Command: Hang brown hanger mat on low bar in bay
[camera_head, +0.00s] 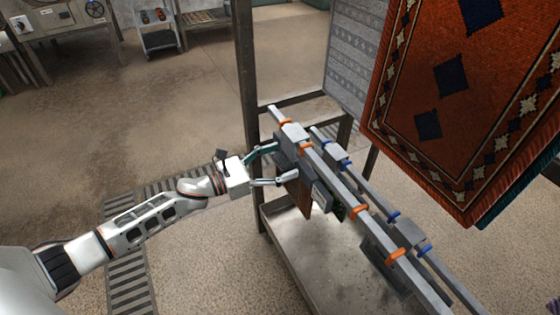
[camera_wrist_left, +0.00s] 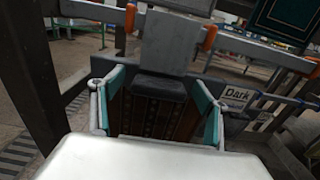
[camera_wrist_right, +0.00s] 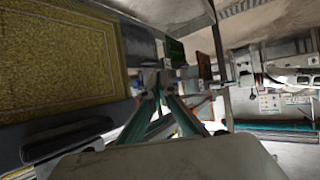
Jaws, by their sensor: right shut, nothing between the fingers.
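The brown hanger mat (camera_head: 303,196) hangs below a grey hanger head (camera_head: 292,135) that sits at the orange-ringed bar (camera_head: 335,172). In the left wrist view the patterned brown mat (camera_wrist_left: 150,116) hangs below the grey head (camera_wrist_left: 170,42). My left gripper (camera_head: 285,162) is open, its fingers spread on either side of the hanger's lower block, with gaps visible. Whether the head bears fully on the bar is hard to tell. My right gripper (camera_wrist_right: 160,84) is shut and empty, outside the head view.
A blue-ringed bar (camera_head: 368,185) runs alongside on the right. A dark frame post (camera_head: 247,80) stands close behind the left gripper. A large red rug (camera_head: 455,90) hangs at right. Floor at left is clear.

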